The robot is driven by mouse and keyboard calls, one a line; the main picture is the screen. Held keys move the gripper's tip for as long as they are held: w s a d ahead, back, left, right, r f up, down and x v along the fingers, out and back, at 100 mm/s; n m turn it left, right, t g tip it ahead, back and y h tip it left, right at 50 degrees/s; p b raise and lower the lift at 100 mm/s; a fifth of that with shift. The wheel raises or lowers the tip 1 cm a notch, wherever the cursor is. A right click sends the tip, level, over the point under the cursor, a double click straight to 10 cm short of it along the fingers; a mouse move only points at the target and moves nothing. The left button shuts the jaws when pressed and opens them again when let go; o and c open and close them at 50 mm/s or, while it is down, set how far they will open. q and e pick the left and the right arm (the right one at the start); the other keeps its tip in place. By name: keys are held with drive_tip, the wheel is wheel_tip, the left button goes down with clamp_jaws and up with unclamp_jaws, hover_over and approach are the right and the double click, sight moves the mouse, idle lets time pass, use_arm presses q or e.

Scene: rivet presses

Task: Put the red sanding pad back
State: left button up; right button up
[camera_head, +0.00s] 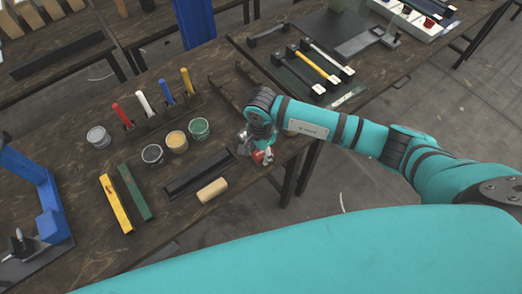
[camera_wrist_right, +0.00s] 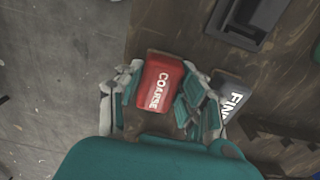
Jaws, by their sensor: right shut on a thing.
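The red sanding pad (camera_wrist_right: 162,84), marked "COARSE", is between the fingers of my right gripper (camera_wrist_right: 157,100), which is shut on it, in the right wrist view. In the head view a bit of the red pad (camera_head: 262,156) shows under my right gripper (camera_head: 257,150), at the table's front edge. A grey pad (camera_wrist_right: 232,97), marked "FINE", lies close beside the right finger in the wrist view. How far the red pad is above the table is hard to tell. My left gripper is not in view.
A black tray (camera_head: 199,176) and a tan wooden block (camera_head: 212,190) lie left of the gripper. Several paint tins, including a green one (camera_head: 199,127), and coloured-handled tools in a rack (camera_head: 155,125) stand behind. A blue press (camera_head: 50,205) is at left.

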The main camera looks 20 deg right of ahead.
drive_tip(key=shift+f, duration=0.15)
drive_tip(key=o, duration=1)
drive_tip(key=shift+r, duration=0.25)
drive_tip(key=shift+w+r, duration=0.1)
drive_tip(key=shift+r, duration=0.25)
wheel_tip(320, 180, up, 11)
drive_tip(key=b, duration=0.3)
